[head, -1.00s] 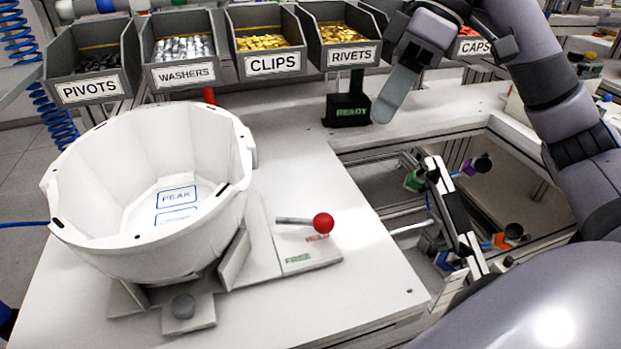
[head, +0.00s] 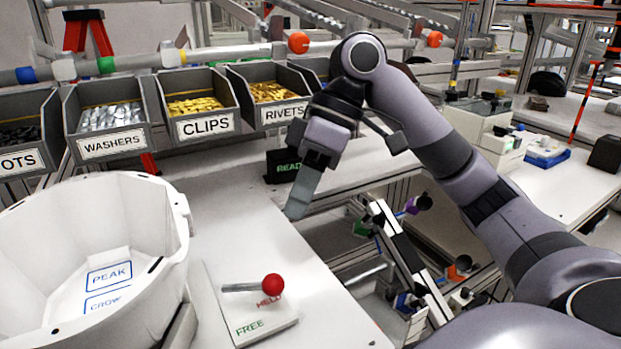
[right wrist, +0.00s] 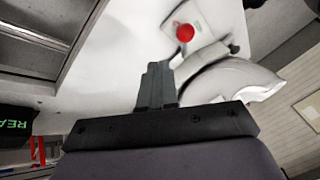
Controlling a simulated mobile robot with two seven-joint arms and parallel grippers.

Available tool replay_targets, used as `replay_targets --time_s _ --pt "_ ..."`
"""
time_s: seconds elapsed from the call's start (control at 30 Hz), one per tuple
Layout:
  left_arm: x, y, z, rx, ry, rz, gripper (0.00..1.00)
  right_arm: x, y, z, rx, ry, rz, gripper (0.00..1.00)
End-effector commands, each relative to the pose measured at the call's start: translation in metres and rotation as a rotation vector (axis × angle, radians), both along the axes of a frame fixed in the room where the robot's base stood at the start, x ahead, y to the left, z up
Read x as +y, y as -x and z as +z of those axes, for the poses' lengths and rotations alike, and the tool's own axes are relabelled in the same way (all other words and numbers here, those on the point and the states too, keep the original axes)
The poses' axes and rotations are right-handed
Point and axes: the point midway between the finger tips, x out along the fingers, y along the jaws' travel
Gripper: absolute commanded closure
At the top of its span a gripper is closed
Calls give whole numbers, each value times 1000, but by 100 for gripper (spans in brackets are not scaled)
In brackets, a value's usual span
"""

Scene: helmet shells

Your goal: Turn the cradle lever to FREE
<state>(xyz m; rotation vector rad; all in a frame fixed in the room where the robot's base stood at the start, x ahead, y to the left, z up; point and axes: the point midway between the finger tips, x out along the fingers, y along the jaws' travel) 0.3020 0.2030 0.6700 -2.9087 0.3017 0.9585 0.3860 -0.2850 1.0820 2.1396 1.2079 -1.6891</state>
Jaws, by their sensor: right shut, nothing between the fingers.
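The cradle lever is a short metal rod with a red ball knob (head: 273,284) on a white plate (head: 262,318). The plate carries the words HELD and FREE; the knob is at HELD, with FREE printed nearer me. The white helmet shell (head: 178,262) sits in its cradle to the left of the plate. My right gripper (head: 297,207) is shut and empty, above the table beyond the lever and apart from it. In the right wrist view the red knob (right wrist: 185,33) shows ahead of the shut fingers (right wrist: 158,75). My left gripper is not in view.
Bins of washers (head: 110,132), clips (head: 203,112) and rivets (head: 272,95) line the back. A black READY sign (head: 284,167) stands behind my right gripper. Right of the table edge is an open recess with a fixture (head: 405,252).

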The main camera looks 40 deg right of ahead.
Motion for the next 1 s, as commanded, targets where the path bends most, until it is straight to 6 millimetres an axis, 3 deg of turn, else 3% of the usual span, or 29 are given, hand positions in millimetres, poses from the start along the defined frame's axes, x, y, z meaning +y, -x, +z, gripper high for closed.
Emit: replay_targets --time_s 0.03,0.17,0.5,1.0 --pt "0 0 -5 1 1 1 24 6 0 -14 3 0 3 100" --pt "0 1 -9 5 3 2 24 20 0 -36 3 0 4 100" --pt "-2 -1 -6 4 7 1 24 44 19 -47 0 0 1 100" --pt "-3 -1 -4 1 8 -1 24 45 21 -47 1 0 -4 100"
